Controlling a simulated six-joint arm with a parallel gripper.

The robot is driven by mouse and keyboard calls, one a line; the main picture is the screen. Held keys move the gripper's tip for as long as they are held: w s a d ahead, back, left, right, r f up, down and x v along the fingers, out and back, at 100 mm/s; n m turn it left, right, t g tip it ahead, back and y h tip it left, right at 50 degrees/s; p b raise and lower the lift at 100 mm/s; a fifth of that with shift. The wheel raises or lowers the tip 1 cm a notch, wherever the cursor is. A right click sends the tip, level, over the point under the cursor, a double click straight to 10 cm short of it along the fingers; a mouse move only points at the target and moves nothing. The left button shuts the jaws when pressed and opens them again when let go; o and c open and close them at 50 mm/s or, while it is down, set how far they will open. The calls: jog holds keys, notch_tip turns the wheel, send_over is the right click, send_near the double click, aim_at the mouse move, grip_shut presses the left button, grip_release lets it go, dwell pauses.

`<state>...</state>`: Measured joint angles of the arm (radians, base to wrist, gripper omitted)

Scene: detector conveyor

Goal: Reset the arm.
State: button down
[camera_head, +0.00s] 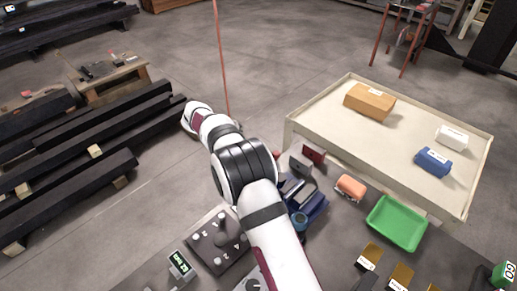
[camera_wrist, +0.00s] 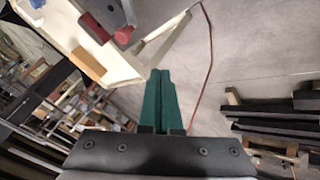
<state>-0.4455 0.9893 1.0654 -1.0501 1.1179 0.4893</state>
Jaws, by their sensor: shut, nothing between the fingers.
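My white and black arm reaches from the bottom middle of the head view up and to the left. Its far end is above the grey floor, left of the pale table, and the fingers are hidden there. In the wrist view my gripper (camera_wrist: 160,76) shows as two green fingers pressed together, shut and empty. Beyond the fingertips there is bare floor and a pale table leg, with nothing touching them.
The pale raised-edge table (camera_head: 318,120) holds a tan box (camera_head: 370,103), a white box (camera_head: 451,138) and a blue box (camera_head: 433,162). A green tray (camera_head: 397,222), an orange block (camera_head: 351,188) and a grey control panel (camera_head: 215,243) sit nearer. Dark beams (camera_head: 90,140) lie left.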

jog(key=s+d+r+m+g, duration=0.2)
jog(key=s+d+r, duration=0.3)
jog(key=s+r, duration=0.4)
jog(key=s+d+r+m+g+y, duration=0.1)
jog(key=s+d+r+y, duration=0.15)
jog(key=s, duration=0.55)
jog(key=s+d+r+m+g+y, duration=0.15)
jog(key=s+d, duration=0.25)
jog(key=s, duration=0.4)
jog(key=s+a+f+m+g+y, duration=0.1)
jog(key=s+f+y, duration=0.1)
jog(key=s, duration=1.8)
jog(key=shift+f+m+y, duration=0.35)
jog(key=shift+f+y, duration=0.05)
